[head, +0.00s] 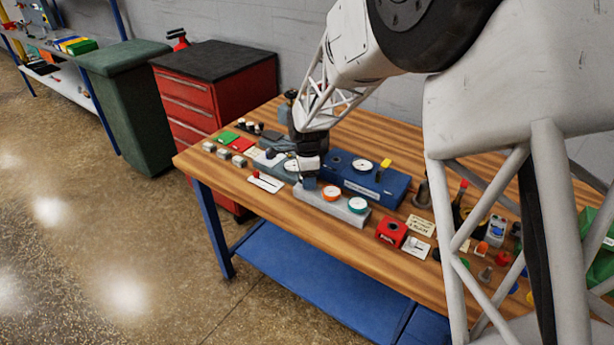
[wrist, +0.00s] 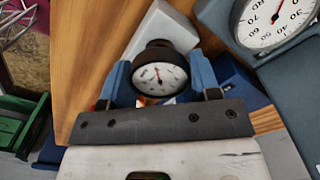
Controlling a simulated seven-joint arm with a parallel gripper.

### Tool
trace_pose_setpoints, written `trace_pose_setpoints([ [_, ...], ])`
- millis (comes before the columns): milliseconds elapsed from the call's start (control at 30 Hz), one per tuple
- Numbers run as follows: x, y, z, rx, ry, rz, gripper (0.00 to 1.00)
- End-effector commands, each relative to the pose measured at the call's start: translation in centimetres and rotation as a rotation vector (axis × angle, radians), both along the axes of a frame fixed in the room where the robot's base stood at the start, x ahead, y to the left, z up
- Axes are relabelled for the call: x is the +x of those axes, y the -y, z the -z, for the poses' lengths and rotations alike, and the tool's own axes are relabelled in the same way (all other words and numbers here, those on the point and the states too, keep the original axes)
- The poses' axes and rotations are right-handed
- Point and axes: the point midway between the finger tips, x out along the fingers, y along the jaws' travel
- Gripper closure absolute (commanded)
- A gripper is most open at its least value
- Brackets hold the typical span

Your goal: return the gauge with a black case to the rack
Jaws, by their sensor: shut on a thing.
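In the wrist view, a gauge with a black case (wrist: 158,72) and a white dial sits between the blue fingers of my gripper (wrist: 160,84), which is shut on it. In the head view, my gripper (head: 309,180) is low over the bench at the left end of a pale grey rack (head: 345,211). The held gauge is not clear there. The rack carries an orange-ringed gauge (head: 332,193) and a teal-ringed gauge (head: 358,204). Whether the held gauge touches the rack cannot be told.
A blue box (head: 375,183) with a white dial stands behind the rack. A grey-blue block (head: 270,163) with a dial lies left of my gripper. A red block (head: 391,232) and cards are to the right. A white card (head: 265,182) lies near the front edge.

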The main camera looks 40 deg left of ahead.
Motion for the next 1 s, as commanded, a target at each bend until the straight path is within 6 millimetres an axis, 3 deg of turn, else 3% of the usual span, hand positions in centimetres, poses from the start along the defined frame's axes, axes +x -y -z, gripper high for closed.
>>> trace_pose_setpoints([
  [1000,0.0,0.0,1.2,0.0,0.0,0.0,0.7],
])
